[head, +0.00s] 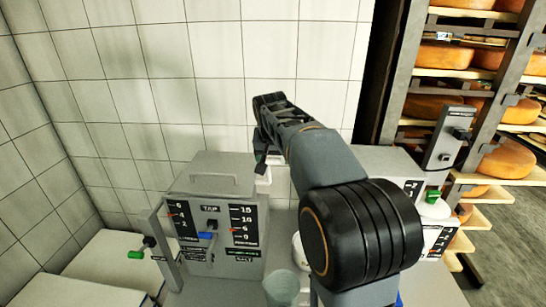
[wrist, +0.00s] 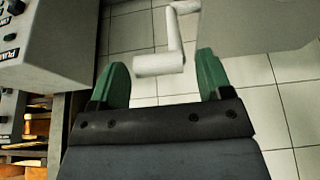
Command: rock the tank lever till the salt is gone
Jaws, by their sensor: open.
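In the wrist view my gripper (wrist: 162,68) is open, its two green fingers wide apart. A white bent lever (wrist: 174,30) lies just beyond the fingers, its lower arm across the gap; I cannot tell whether they touch. In the head view my gripper (head: 262,160) is beside the upper right of a grey tank box (head: 195,185), and a small white part (head: 263,180) shows below it. The box front has scales, a tap with a blue handle (head: 207,235) and a salt label (head: 243,260).
A second grey box with a green button (head: 433,192) stands at the right, partly behind my arm. Shelves of cheese wheels (head: 445,56) rise behind it. A tiled wall (head: 180,80) closes the back. A pale green cup (head: 280,288) is at the front.

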